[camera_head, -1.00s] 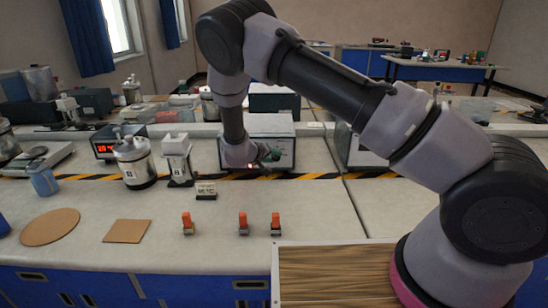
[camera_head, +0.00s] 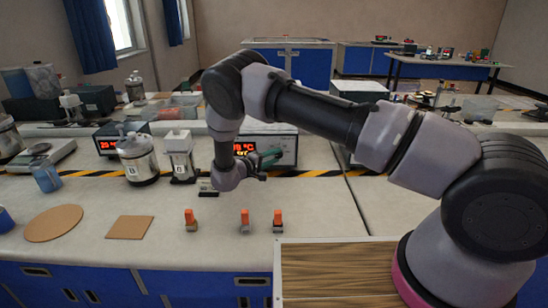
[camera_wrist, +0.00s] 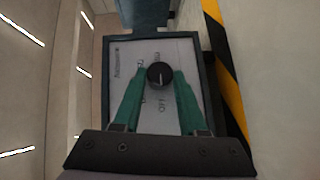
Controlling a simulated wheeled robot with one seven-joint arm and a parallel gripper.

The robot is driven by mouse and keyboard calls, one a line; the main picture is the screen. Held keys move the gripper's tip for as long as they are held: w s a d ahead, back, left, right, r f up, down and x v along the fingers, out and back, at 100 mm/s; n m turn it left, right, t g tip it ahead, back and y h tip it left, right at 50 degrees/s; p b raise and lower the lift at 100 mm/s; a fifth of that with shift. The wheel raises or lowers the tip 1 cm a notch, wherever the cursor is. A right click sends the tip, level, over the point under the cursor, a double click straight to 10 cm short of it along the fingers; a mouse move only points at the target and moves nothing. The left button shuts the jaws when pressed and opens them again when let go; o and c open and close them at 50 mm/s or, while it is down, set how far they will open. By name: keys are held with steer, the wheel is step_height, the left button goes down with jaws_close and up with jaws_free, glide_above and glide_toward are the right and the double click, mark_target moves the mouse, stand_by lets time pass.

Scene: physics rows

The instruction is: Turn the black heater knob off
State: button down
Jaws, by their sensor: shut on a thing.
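The black heater knob (camera_wrist: 160,75) is a round dial with a pale pointer line, on the light front panel of the heater box (camera_wrist: 122,88). In the wrist view, letters reading OFF are printed just below it. My gripper (camera_wrist: 159,84) has its two green fingers on either side of the knob, shut on it. In the head view, my gripper (camera_head: 268,160) is at the front of the heater box (camera_head: 287,152), to the right of its lit red display (camera_head: 245,147). The knob is hidden there by the fingers.
A white-topped canister (camera_head: 180,158) and a steel jar (camera_head: 138,160) stand left of the heater. Several orange-topped small items (camera_head: 245,220) stand on the bench in front. A striped tape line (camera_head: 330,174) runs along the bench. The bench's front middle is mostly clear.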

stand_by(0.4)
steer(key=shift+c, duration=2.2)
jaws_free()
steer(key=shift+d, duration=0.1)
steer(key=f+v, duration=0.1)
steer(key=v, duration=0.9)
steer(key=shift+s+a+r, duration=0.25)
steer(key=shift+a+r, duration=0.1)
steer(key=shift+r, duration=0.05)
steer(key=shift+s+a, duration=0.1)
